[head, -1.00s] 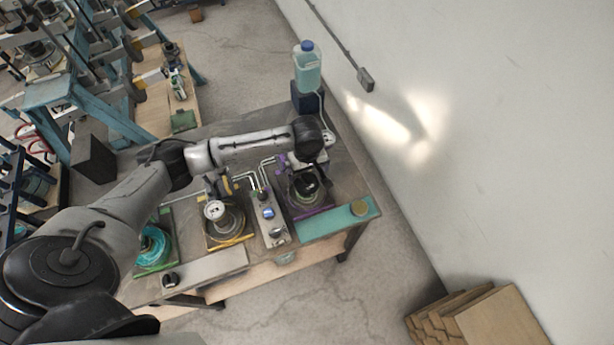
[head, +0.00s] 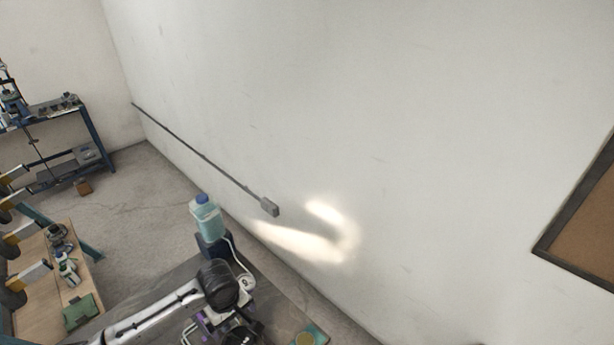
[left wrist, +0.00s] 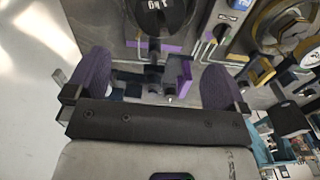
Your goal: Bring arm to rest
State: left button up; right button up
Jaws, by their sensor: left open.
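My left arm comes in from the lower left in the head view, over the workbench (head: 285,305). Its dark rounded wrist is near the bench's back end, and the gripper under it is mostly hidden there. In the left wrist view my left gripper (left wrist: 156,64) is open, with its two purple-grey fingers wide apart. Between and beyond the fingers is a lever frame with purple parts (left wrist: 184,74) and a dark round weight marked 1 kg (left wrist: 158,14). I cannot tell whether the fingers touch anything. My right gripper is in neither current view.
A bottle of pale blue-green liquid with a blue cap (head: 205,218) stands on a dark block (head: 212,246) close behind my wrist. The white wall (head: 400,150) is beyond. In the wrist view, a yellow-marked frame (left wrist: 262,72) is to the right.

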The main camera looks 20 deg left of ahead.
pick_arm(q)
jog(key=w+d+r+m+t+y, duration=0.1)
jog(key=w+r+m+t, duration=0.15)
jog(key=r+m, duration=0.4)
jog(key=w+r+m+t+y, duration=0.1)
jog(key=w+r+m+t, duration=0.2)
jog(key=m, duration=0.7)
jog(key=s+d+r+m+t+h+p, duration=0.1)
jog(key=s+d+r+m+t+p, duration=0.15)
jog(key=s+d+r+t, duration=0.35)
jog(key=s+f+n+g+p, duration=0.2)
jog(key=s+f+g+p, duration=0.1)
jog(key=s, duration=1)
jog(key=s+d+f+n+g+h+p, duration=0.1)
jog(key=s+f+g, duration=0.4)
jog(key=s, duration=0.8)
notch_tip(320, 180, down, 2)
jog(key=n+p, duration=0.1)
jog(key=p, duration=0.1)
jog(key=shift+d+f+n+p, duration=0.15)
jog(key=shift+n+p, duration=0.25)
